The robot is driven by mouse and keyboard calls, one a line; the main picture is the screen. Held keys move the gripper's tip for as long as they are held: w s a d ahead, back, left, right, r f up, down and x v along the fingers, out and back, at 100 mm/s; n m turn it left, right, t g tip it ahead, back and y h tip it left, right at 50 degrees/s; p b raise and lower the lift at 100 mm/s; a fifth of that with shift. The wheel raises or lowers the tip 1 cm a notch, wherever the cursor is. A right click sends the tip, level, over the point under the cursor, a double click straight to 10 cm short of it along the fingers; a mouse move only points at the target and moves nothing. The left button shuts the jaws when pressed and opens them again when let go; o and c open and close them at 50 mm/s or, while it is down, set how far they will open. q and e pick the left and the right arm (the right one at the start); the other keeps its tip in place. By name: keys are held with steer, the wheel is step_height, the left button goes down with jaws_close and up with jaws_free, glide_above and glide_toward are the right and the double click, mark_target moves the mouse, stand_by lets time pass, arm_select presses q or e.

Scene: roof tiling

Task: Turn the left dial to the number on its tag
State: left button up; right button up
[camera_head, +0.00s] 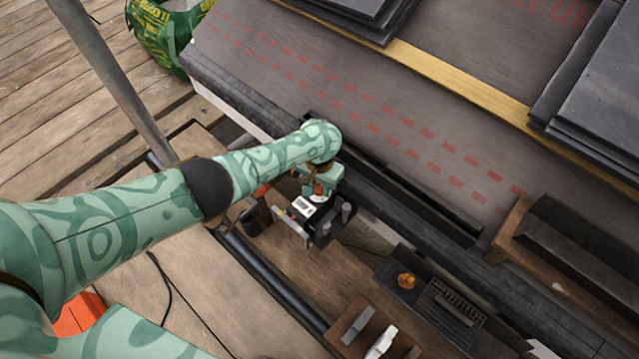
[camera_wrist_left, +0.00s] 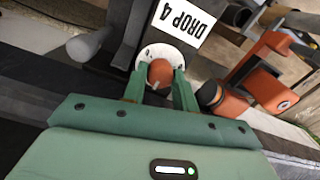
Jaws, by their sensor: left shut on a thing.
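The dial has a round white face (camera_wrist_left: 146,54) and a reddish-brown knob (camera_wrist_left: 160,71) at its centre in the left wrist view. A white tag (camera_wrist_left: 185,20) reading "DROP 4" is beside it. My left gripper (camera_wrist_left: 160,86) is shut on the knob, with one finger on each side. A short pale mark shows on the knob near the fingers; the numbers on the face cannot be read. In the head view my left gripper (camera_head: 319,188) is at the dark dial unit, whose white tag (camera_head: 303,207) shows just below it. My right gripper is not in view.
An orange tool (camera_wrist_left: 265,85) lies right of the dial in the wrist view. The sloping roof deck (camera_head: 400,110) with red dashed lines rises behind the unit. Dark slates (camera_head: 600,90) are stacked on it.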

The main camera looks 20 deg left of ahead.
arm_select(q)
steer(key=m, duration=0.5)
steer(key=shift+s, duration=0.1)
steer(key=shift+m, duration=0.9)
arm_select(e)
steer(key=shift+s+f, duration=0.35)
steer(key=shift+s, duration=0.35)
arm_select(q)
steer(key=shift+f, duration=0.1)
steer(key=o, duration=1)
steer(key=shift+c, duration=0.2)
